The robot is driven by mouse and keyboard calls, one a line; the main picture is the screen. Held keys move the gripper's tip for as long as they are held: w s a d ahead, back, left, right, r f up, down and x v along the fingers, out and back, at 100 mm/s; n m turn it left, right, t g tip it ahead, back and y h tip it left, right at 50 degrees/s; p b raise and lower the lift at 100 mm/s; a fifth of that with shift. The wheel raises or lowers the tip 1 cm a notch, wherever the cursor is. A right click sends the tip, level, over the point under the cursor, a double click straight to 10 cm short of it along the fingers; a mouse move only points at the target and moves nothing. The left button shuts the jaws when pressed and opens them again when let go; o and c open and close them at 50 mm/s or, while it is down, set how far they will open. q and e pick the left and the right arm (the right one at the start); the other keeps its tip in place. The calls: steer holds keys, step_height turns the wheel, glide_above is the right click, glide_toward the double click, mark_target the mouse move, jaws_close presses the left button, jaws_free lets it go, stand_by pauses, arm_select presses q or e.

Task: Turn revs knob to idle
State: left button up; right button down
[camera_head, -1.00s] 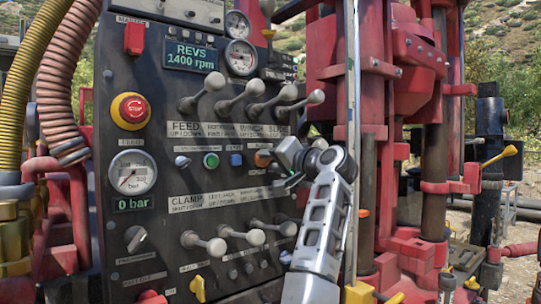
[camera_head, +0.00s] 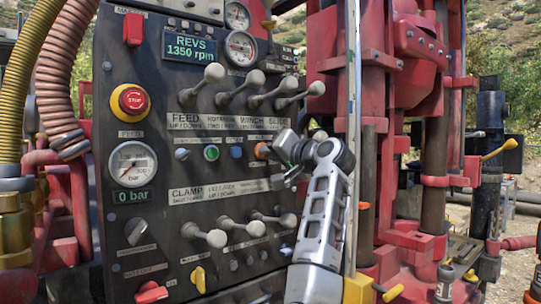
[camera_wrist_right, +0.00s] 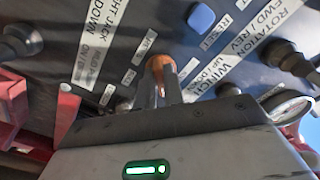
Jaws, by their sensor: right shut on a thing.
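The revs knob is a small orange knob (camera_head: 262,151) on the dark control panel, right of the blue button. It also shows in the right wrist view (camera_wrist_right: 160,64), between my fingertips. My right gripper (camera_head: 272,152) is shut on this knob, and its fingers (camera_wrist_right: 159,88) reach up to it in the wrist view. The fingers partly cover the knob, so its pointer cannot be read. The green REVS display (camera_head: 190,49) at the panel's top reads 1350 rpm. My left gripper is not in view.
Grey ball-ended levers (camera_head: 257,78) stick out above the knob, and a lower row (camera_head: 240,228) stands below it. A red stop button (camera_head: 131,100) and a pressure gauge (camera_head: 133,164) are at the left. Red drill machinery (camera_head: 400,80) stands close on the right.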

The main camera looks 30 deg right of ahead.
arm_select(q)
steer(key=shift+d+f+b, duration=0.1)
steer(key=shift+b, duration=0.25)
arm_select(e)
steer(key=n, duration=0.8)
steer(key=shift+d, duration=0.15)
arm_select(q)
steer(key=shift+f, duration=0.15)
arm_select(e)
steer(key=shift+n, duration=0.4)
steer(key=c, duration=1.5)
jaws_free()
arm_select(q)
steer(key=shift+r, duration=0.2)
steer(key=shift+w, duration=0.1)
